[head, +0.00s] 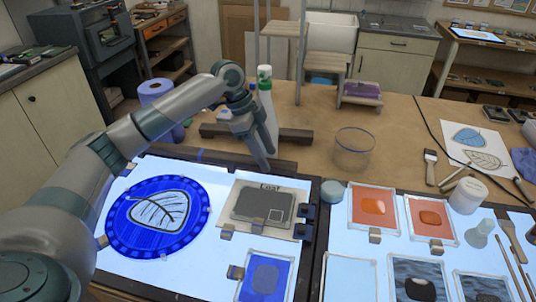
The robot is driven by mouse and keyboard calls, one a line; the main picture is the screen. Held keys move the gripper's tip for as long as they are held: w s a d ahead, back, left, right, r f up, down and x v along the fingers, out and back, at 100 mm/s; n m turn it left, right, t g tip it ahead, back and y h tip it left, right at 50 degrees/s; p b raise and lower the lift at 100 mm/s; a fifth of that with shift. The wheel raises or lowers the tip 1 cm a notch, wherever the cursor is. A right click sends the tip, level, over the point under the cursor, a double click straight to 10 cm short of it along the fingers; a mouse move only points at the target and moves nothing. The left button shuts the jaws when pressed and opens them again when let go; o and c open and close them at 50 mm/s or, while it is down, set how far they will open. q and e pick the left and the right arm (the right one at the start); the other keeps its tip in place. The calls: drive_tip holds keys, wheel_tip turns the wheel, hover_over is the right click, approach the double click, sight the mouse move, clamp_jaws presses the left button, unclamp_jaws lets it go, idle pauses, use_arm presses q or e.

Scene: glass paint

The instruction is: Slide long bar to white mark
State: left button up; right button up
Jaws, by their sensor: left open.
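My left gripper (262,158) reaches in from the left and points down above the rear edge of the left light panel. Its fingers look close together from this angle, with nothing seen between them. I cannot make out a clear white mark on or beside the bar. My right gripper is out of view.
The left light panel (130,265) holds a round blue leaf pane (190,224) and a grey plate (250,205).

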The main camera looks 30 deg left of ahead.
use_arm(q)
drive_tip(key=shift+x, duration=0.9)
